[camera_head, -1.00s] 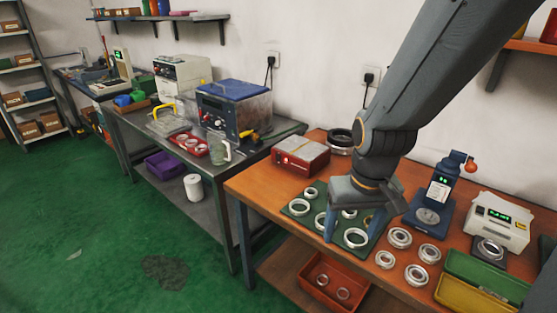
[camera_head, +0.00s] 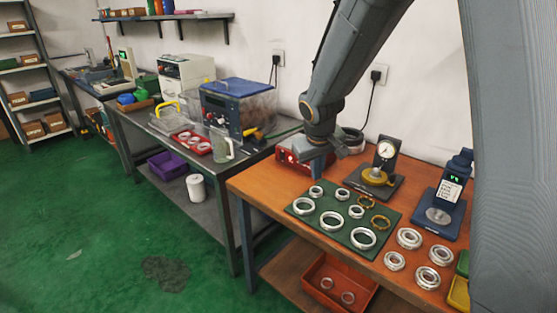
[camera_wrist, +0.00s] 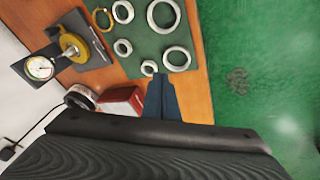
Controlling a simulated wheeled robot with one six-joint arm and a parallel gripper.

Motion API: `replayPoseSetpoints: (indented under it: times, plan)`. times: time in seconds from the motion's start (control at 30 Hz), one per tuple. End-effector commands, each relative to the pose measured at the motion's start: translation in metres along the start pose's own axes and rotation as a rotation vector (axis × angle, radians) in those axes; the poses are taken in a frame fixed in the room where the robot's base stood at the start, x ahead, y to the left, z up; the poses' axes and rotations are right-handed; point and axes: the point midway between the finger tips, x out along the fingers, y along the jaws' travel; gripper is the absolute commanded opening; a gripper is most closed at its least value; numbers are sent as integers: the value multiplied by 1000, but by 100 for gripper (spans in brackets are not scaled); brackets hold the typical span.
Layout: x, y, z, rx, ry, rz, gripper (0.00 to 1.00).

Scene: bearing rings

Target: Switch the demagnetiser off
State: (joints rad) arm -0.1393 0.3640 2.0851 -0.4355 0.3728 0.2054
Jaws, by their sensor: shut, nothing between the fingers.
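A red box-shaped unit with a pale top (camera_head: 287,156), which looks like the demagnetiser, stands at the back left of the orange bench. My gripper (camera_head: 318,174) is shut and empty, pointing down in front of the unit's right part and hiding some of it. In the wrist view the red unit (camera_wrist: 122,96) lies just left of my shut gripper (camera_wrist: 160,78), partly cut off by the gripper body. I see no clear gap or contact between them. Its switch cannot be made out.
A green mat (camera_head: 340,233) with several rings lies in front of my gripper. A dial gauge stand (camera_head: 384,152) is to its right, and a dark ring-shaped thing (camera_wrist: 80,96) is behind the red unit. Loose bearings (camera_head: 409,238) lie at the right.

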Motion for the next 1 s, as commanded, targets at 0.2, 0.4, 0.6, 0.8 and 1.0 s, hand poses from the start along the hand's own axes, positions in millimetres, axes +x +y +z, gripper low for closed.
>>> replayPoseSetpoints:
  times: [0.2,0.4,0.6,0.8,1.0]
  plan:
    - [59,-23,-108,-155,127,58,0]
    - [94,-50,-181,-260,227,96,0]
    - [109,-66,-216,-312,280,114,0]
    - [110,-69,-222,-322,289,118,0]
    - [110,-69,-221,-321,288,117,0]
